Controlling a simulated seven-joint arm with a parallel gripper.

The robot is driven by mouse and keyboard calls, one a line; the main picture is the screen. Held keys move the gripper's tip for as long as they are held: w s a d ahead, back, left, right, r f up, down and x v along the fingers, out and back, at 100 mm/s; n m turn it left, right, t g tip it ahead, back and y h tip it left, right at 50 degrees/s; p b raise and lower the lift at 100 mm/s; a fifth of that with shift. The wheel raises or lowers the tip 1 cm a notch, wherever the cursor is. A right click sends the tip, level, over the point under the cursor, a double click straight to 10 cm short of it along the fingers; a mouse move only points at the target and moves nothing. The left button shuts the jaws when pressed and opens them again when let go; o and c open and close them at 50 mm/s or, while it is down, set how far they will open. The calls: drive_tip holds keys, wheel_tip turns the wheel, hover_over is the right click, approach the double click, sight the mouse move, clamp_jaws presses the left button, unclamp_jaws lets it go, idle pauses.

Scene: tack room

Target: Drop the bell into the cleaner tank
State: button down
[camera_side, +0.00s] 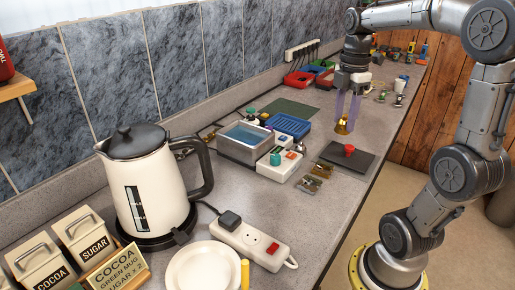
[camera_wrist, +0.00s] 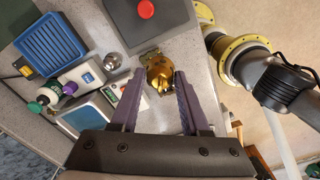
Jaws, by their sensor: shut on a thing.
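The brass bell (camera_side: 342,126) hangs between the purple fingers of my gripper (camera_side: 347,112), above the right part of the counter. In the wrist view the golden bell (camera_wrist: 160,74) sits between the two fingertips (camera_wrist: 157,82), and my gripper is shut on it. The cleaner tank (camera_side: 243,155) is a grey box with blue liquid inside. It stands on the counter to the left of the bell, apart from it, and its top is open.
A white unit with a green knob (camera_side: 277,168) stands against the tank's near right side. A blue basket (camera_side: 289,124) is behind the tank. A dark plate with a red knob (camera_side: 349,150) lies below my gripper. A kettle (camera_side: 153,185) and a power strip (camera_side: 250,243) stand nearer the camera.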

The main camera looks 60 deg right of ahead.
drive_tip(key=w+d+r+m, duration=0.1)
drive_tip(key=w+r, duration=0.1)
drive_tip(key=w, duration=0.5)
drive_tip(key=w+r+m, duration=0.1)
drive_tip(key=w+r, duration=0.2)
drive_tip(key=w, duration=0.3)
drive_tip(key=w+a+f+n, duration=0.1)
drive_tip(key=w+a+f, duration=0.15)
drive_tip(key=w, duration=0.65)
drive_tip(key=shift+n, duration=0.5)
drive_tip(key=shift+w+a+f, duration=0.5)
drive_tip(key=shift+a+f, duration=0.2)
drive_tip(key=shift+f, duration=0.7)
drive_tip(key=shift+w+a+f, duration=0.5)
drive_tip(key=shift+a+f, duration=0.2)
drive_tip(key=shift+f, duration=0.65)
drive_tip(key=shift+w+a+f, duration=0.5)
drive_tip(key=shift+a+f, duration=0.2)
drive_tip(key=shift+f, duration=0.7)
drive_tip(key=shift+c, duration=1.5)
unclamp_jaws()
